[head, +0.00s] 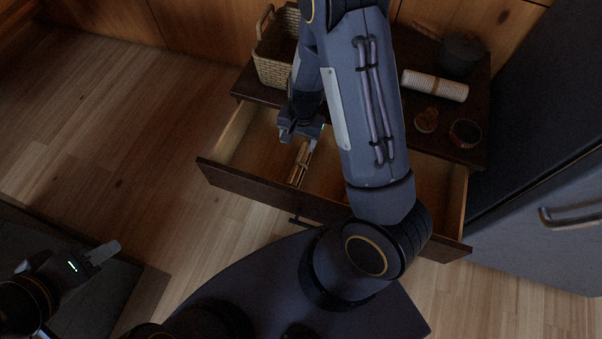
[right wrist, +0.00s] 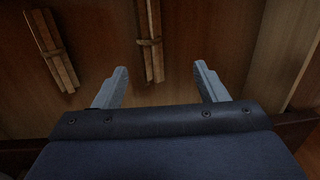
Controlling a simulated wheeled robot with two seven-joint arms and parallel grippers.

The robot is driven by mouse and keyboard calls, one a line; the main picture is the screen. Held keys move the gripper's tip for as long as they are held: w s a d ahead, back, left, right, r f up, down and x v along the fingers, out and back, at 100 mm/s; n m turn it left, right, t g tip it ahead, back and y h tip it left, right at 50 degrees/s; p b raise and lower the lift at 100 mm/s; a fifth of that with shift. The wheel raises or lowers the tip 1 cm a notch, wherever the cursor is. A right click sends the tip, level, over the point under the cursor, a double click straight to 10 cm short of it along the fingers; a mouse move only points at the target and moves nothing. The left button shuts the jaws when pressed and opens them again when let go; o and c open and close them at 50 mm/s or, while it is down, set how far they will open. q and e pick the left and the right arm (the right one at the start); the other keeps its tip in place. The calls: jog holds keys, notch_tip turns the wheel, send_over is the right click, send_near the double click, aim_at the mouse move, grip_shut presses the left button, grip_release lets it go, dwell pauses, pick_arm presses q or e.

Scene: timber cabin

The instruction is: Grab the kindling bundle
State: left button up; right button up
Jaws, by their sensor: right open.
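Two kindling bundles, thin sticks tied around the middle, lie in the open drawer (head: 245,187). In the right wrist view, one bundle (right wrist: 151,45) lies ahead of the gap between my right fingers, and another bundle (right wrist: 50,48) lies to the left. The head view shows a kindling bundle (head: 299,166) just in front of my right gripper (head: 298,139); my arm hides part of the drawer. My right gripper, also in the right wrist view (right wrist: 161,88), is open and empty above the drawer floor. My left gripper (head: 103,253) is far left; its jaw opening is unclear.
The drawer belongs to a dark cabinet (head: 485,105). On top are a wicker basket (head: 275,62), a white ribbed roll (head: 435,85), a dark pot (head: 460,55), a small brown item (head: 426,120) and a round dish (head: 465,133). A grey appliance with a handle (head: 570,220) stands right.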

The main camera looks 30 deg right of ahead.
jog(key=h+b, duration=0.1)
jog(key=b, duration=0.1)
send_over(302, 160)
notch_tip(302, 160, down, 7)
jog(key=shift+w+f, duration=0.1)
jog(key=shift+w, duration=0.05)
notch_tip(302, 160, down, 5)
jog(key=shift+b, duration=1.05)
jog(key=shift+f, duration=0.45)
pick_arm(q)
notch_tip(302, 160, down, 5)
jog(key=shift+s+f, duration=0.1)
pick_arm(e)
jog(key=shift+r, duration=0.1)
jog(key=c, duration=1.1)
jog(key=shift+c, duration=0.2)
jog(key=shift+r, duration=0.1)
